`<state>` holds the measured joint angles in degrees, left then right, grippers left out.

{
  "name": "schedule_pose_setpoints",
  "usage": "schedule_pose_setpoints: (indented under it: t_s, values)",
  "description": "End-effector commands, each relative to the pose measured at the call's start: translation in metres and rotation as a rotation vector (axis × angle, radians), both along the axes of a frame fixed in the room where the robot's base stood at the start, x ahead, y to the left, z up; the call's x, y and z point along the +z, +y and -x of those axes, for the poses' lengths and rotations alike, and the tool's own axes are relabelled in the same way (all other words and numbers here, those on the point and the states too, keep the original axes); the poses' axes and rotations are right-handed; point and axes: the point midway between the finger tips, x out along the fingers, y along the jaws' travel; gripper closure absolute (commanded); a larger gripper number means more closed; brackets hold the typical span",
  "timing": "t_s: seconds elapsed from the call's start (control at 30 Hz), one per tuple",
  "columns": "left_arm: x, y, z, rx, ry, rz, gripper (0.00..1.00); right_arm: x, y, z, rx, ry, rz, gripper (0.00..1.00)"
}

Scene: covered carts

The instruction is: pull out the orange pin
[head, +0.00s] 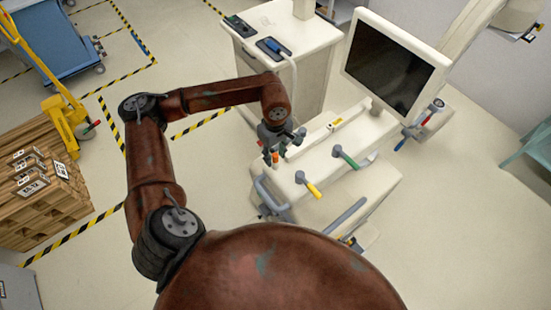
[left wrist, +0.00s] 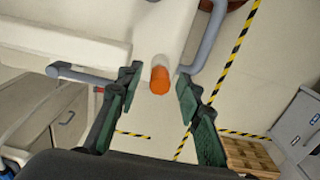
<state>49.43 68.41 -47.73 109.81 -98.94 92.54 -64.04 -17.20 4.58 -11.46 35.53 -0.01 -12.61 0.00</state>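The orange pin (head: 275,158) stands at the left end of the white cart (head: 322,150) in the head view. In the left wrist view the orange pin (left wrist: 160,82) is a short orange cylinder at the edge of a pale surface. My left gripper (head: 274,154) is right at the pin. In the left wrist view its two dark green fingers (left wrist: 158,78) are apart, one on each side of the pin, with gaps showing; I see no contact. How deep the pin sits is hidden. My right gripper is out of view.
A monitor (head: 391,63) stands behind. Wooden crates (head: 40,185) stand at far left, with open floor between.

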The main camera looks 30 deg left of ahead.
Motion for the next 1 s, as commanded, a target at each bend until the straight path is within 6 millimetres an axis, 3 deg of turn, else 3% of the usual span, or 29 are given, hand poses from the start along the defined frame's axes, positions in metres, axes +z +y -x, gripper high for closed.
schedule_pose_setpoints:
  t_s: [0.4, 0.9, 1.0]
  values:
    - [0.0001, -0.0001, -0.0001, 0.0, 0.0, 0.0, 0.67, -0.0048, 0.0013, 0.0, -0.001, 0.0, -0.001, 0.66]
    - [-0.0001, -0.0001, -0.0001, 0.0, 0.0, 0.0, 1.0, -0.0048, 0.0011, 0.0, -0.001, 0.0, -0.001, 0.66]
    - [-0.0001, -0.0001, -0.0001, 0.0, 0.0, 0.0, 1.0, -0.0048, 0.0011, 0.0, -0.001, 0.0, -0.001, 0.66]
